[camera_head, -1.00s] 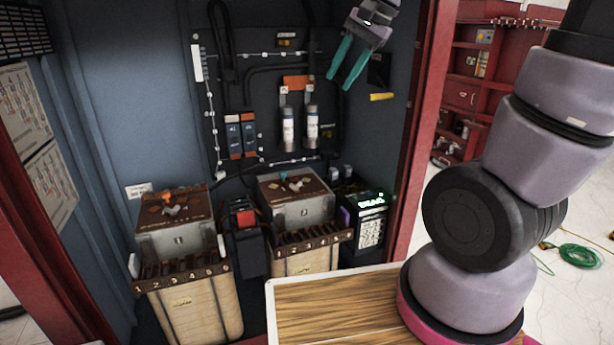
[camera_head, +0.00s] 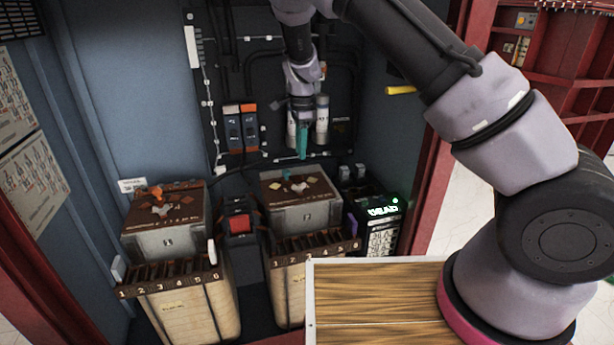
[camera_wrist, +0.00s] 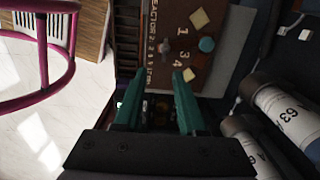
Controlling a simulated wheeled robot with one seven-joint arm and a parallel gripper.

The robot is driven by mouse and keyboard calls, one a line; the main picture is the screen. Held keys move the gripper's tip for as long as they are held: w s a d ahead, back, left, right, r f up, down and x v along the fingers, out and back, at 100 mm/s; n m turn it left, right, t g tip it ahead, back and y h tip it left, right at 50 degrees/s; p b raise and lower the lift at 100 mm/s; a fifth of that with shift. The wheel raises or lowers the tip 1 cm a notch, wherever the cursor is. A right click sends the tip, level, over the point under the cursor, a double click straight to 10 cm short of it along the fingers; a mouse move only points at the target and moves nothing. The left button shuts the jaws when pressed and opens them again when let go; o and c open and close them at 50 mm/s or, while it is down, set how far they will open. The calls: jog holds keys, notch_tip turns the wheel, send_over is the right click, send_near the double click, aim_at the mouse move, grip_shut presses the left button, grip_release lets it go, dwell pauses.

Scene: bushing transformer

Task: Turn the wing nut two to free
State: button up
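A small grey wing nut (camera_head: 299,187) sits on the brown top of the right-hand box (camera_head: 298,214). That top (camera_wrist: 172,30) bears lettering that seems to read "REACTOR 2" and several numbers. My gripper (camera_head: 302,142), with teal fingers, points down above this box. Its fingers are apart with nothing held, and a gap to the nut shows in the head view. A teal knob (camera_wrist: 206,45) is beside the nut. Another wing nut (camera_head: 161,209) sits on the left-hand box (camera_head: 165,240).
Two yellow squares (camera_wrist: 199,18) lie on the right box top. Grey cylinders (camera_wrist: 285,110) on the back panel stand close to my gripper. A black device with a lit display (camera_head: 383,212) is right of the box. A wooden surface (camera_head: 375,300) is in front.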

aim_at(299, 184)
jog(key=f, duration=1.2)
jog(key=shift+w+a+f, duration=0.1)
jog(key=shift+w+a, duration=0.3)
grip_shut()
